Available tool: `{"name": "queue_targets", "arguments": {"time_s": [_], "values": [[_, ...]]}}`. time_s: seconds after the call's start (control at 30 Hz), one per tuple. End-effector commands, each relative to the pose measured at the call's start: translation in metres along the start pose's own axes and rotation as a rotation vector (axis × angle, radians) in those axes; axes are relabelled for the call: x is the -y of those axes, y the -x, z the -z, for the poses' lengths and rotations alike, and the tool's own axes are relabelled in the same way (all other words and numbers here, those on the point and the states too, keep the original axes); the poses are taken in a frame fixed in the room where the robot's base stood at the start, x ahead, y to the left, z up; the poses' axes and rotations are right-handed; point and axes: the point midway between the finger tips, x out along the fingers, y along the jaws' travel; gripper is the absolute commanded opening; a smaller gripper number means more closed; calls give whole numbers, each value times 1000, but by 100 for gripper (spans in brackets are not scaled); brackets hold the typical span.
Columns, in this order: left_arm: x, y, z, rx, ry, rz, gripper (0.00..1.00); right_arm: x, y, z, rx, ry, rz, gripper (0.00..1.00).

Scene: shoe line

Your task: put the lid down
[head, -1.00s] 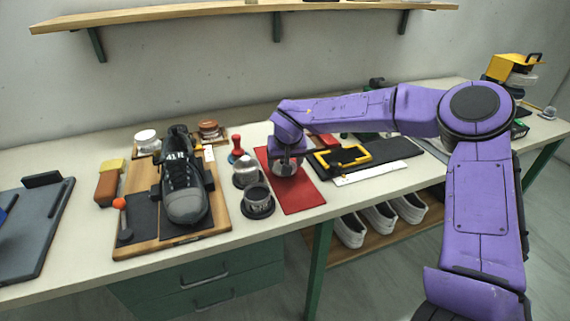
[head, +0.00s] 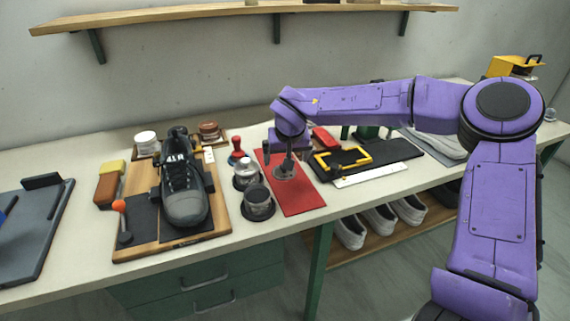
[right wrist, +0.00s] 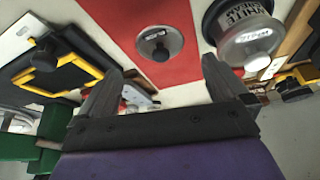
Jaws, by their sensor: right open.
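The lid (head: 285,173) is a round grey metal disc with a dark knob. It lies flat on the red mat (head: 298,198), knob up; it also shows in the right wrist view (right wrist: 160,44) on the red mat (right wrist: 118,18). My right gripper (head: 278,157) is open and just above the lid. In the right wrist view its two fingers (right wrist: 162,66) are spread wide with nothing between them, apart from the lid. My left gripper is not in view.
An open-looking jar (head: 258,204) and a second jar (head: 246,174) stand left of the mat. A red-handled tool (head: 236,150) is behind them. A black shoe (head: 184,190) sits on a wooden board (head: 216,222). A yellow frame (head: 343,159) lies right of the mat.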

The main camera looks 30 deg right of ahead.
Motion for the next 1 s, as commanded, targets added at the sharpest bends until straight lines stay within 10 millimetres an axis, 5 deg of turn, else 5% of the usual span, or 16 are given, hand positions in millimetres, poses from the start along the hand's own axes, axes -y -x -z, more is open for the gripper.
{"name": "queue_targets", "arguments": {"time_s": [0.1,0.3,0.87,1.0], "values": [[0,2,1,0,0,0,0,0,31,1,-3,-1,3,100],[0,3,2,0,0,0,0,0,60,0,1,-1,1,100],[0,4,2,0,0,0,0,0,64,0,2,-1,0,100],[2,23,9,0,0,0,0,0,83,8,1,-1,0,100]]}}
